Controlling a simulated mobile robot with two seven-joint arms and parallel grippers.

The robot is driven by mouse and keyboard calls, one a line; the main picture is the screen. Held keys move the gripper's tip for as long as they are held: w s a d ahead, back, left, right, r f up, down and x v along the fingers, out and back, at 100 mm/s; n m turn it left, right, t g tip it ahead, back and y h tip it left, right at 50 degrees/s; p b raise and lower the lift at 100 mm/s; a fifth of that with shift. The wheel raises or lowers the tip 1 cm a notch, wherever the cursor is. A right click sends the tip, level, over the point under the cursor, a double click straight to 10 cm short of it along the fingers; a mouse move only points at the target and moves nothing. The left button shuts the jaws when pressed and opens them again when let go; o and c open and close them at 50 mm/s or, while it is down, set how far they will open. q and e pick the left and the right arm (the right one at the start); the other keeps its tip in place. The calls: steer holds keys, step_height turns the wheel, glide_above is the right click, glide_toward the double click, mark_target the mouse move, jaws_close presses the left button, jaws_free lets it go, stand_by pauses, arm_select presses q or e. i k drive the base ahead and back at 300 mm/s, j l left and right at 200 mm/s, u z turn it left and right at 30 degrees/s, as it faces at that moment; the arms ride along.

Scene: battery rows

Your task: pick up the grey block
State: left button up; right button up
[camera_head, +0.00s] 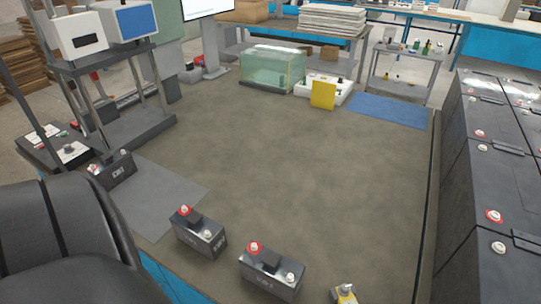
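No plain grey block stands out. The closest things are dark grey, block-shaped batteries with red and white terminal caps. One battery (200,238) stands near the table's front edge, and a second battery (268,278) stands to its right and nearer. A third battery (117,172) stands at the left by the black stand. I cannot tell which of them the task means. A large dark rounded part, likely my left arm, fills the lower left corner. Neither of my grippers shows.
A flat grey mat (155,200) lies on the brown table (290,165). A small white and yellow thing (345,294) is cut off at the bottom. A glass tank (272,70), yellow card (323,95) and blue mat (388,110) are at the back. Large batteries (485,190) line the right. The table's middle is clear.

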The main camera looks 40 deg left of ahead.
mark_target(276, 273)
steer(key=u, duration=1.3)
